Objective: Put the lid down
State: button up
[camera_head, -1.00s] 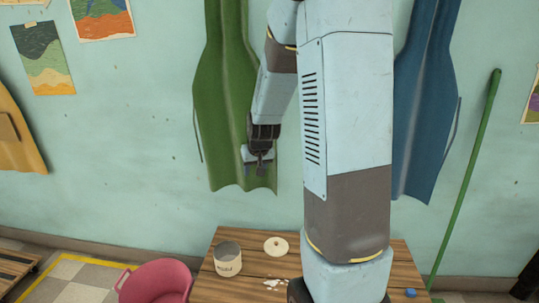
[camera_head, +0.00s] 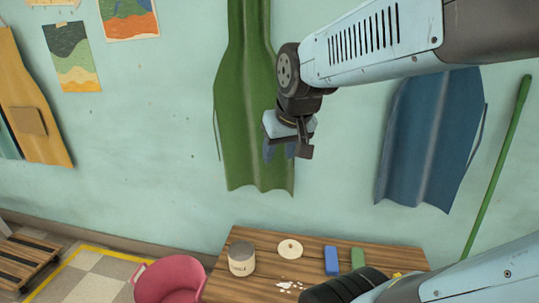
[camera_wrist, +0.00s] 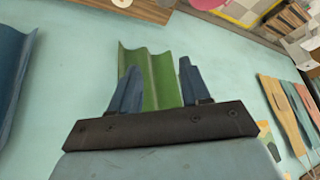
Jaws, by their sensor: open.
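The lid (camera_head: 290,249) is a pale round disc with a small dark mark at its centre. It lies flat on the wooden table (camera_head: 262,239), right of a labelled pot (camera_head: 241,258) that has a grey top. My gripper (camera_head: 281,154) is high above the table in front of the green apron. It is open and empty, and touches nothing. In the wrist view its two blue fingers (camera_wrist: 155,80) stand apart with the green apron between them. A pale round thing at the top edge of the wrist view may be the lid; I cannot tell.
A blue block (camera_head: 331,261) and a green block (camera_head: 358,258) stand on the table, right of the lid. White flakes (camera_head: 288,286) lie in front of it. A pink chair (camera_head: 171,280) is at the table's left. Aprons hang on the wall behind.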

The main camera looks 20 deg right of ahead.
jog(key=s+a+r, duration=0.1)
jog(key=s, duration=0.5)
jog(key=shift+r, duration=0.25)
